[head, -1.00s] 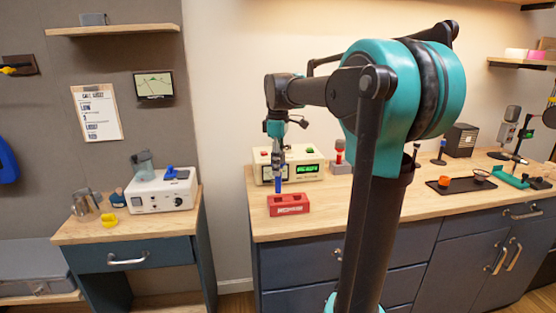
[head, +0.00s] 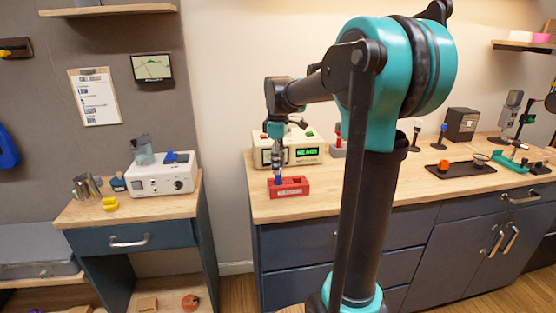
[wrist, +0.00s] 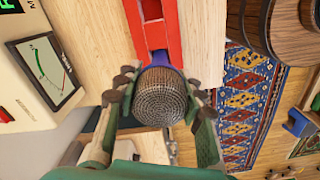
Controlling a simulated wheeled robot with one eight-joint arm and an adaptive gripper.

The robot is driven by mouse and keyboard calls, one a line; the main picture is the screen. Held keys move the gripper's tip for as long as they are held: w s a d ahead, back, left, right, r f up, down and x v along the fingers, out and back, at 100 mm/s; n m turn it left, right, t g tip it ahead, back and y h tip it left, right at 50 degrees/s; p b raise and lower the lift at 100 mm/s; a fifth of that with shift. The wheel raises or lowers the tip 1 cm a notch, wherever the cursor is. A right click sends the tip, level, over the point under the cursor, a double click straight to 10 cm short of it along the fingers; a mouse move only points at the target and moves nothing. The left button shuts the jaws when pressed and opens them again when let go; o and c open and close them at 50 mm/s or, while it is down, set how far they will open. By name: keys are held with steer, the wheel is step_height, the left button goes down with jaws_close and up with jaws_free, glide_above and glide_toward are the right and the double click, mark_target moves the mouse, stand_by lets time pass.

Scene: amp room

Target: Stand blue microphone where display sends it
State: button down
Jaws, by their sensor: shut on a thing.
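The blue microphone (head: 278,180) is upright in my gripper (head: 278,168), at the left end of a red stand (head: 295,187) on the right-hand counter. In the wrist view its grey mesh head (wrist: 160,95) sits between the fingers (wrist: 160,105), and its blue body reaches down to the red stand (wrist: 157,28). Its lower end looks to be in the stand's left opening; I cannot tell how deep. Behind it is a cream device with a green lit display (head: 307,151), its text too small to read surely. A wall screen (head: 152,67) shows a curve.
A red-topped microphone in a grey stand (head: 338,150) stands right of the cream device. A dark tray (head: 455,170), a black speaker box (head: 462,124) and a green stand (head: 508,165) are further right. A clipboard (head: 95,97) hangs left.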

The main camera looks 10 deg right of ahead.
steer(key=shift+f, duration=0.2)
steer(key=c, duration=0.9)
jaws_free()
steer(key=shift+o, duration=0.2)
steer(key=shift+r, duration=0.1)
step_height(320, 180, up, 12)
steer(key=shift+f, duration=0.1)
steer(key=shift+s, duration=0.1)
